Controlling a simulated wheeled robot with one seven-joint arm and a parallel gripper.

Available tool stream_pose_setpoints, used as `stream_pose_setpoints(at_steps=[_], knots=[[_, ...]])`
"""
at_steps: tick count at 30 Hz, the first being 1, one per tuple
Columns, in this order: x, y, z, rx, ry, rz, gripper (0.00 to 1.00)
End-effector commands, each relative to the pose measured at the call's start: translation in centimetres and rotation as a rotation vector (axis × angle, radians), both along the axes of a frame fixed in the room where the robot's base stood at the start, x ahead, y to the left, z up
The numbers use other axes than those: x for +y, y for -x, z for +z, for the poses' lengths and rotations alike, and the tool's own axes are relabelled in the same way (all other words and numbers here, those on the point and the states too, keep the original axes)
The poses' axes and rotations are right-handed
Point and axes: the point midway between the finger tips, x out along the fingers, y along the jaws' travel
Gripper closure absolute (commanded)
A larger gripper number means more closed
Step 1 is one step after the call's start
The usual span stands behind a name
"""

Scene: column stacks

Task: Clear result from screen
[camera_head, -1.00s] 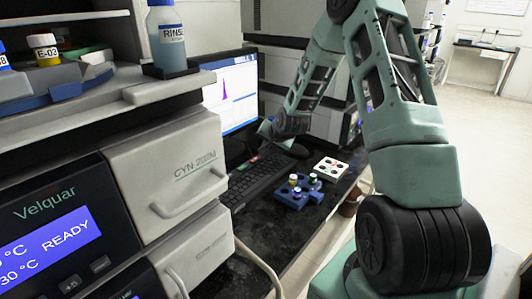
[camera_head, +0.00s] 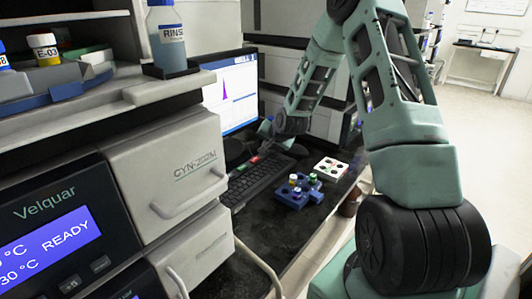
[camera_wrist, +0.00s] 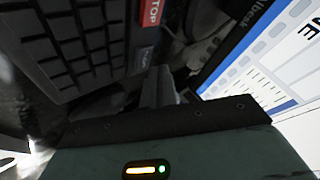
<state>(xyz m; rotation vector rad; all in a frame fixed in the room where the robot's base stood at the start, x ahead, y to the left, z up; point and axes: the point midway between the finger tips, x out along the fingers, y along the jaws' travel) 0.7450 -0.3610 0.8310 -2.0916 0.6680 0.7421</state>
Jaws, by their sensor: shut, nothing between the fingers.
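The screen (camera_head: 230,92) stands lit behind the keyboard and shows a plot with a purple peak. Part of it, tilted, is on the right of the wrist view (camera_wrist: 262,72). The dark keyboard (camera_head: 258,180) lies in front of it and fills the upper left of the wrist view (camera_wrist: 75,45).
A blue rack (camera_head: 291,197) with capped vials and a white rack (camera_head: 330,168) stand right of the keyboard. A mouse (camera_head: 297,150) lies behind them. A Velquar instrument (camera_head: 75,215) and a shelf with a RINSE bottle (camera_head: 170,42) are at left.

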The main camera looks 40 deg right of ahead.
Motion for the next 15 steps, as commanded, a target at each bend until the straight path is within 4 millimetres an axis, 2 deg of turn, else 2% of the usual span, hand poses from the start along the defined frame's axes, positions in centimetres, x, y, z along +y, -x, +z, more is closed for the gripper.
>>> stream_pose_setpoints(at_steps=[7,15], knots=[[0.01,0.01,-0.85,0.0,0.0,0.0,1.0],[0.0,0.0,-0.82,0.0,0.0,0.0,1.0]])
